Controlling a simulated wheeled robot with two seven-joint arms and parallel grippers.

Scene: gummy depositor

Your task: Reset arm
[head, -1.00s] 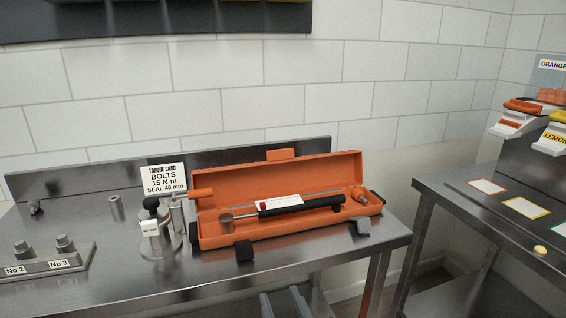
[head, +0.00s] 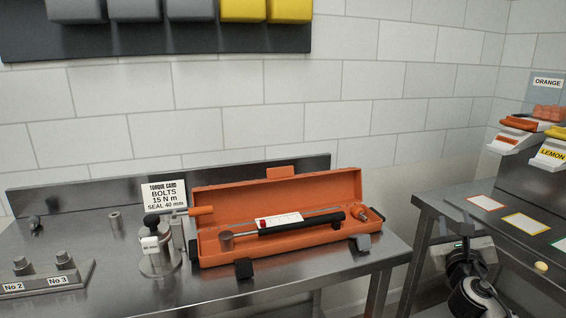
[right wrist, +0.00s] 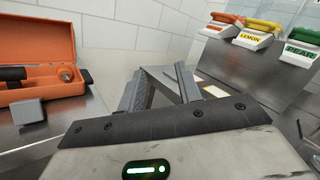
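My right gripper (head: 449,224) is at the right of the head view, in the gap between the two steel benches, with its fingers pointing up. In the right wrist view its two grey fingers (right wrist: 162,78) stand apart with nothing between them, so it is open and empty. It is clear of the orange case (head: 300,252), which lies open on the left bench to its left. My left gripper is not in view.
The case holds a torque wrench (head: 300,223). A torque card (head: 163,197), a metal fixture (head: 158,255) and a numbered block (head: 45,278) stand on the left bench (head: 200,297). The right bench (head: 465,190) carries coloured label squares and flavour bins (head: 520,140).

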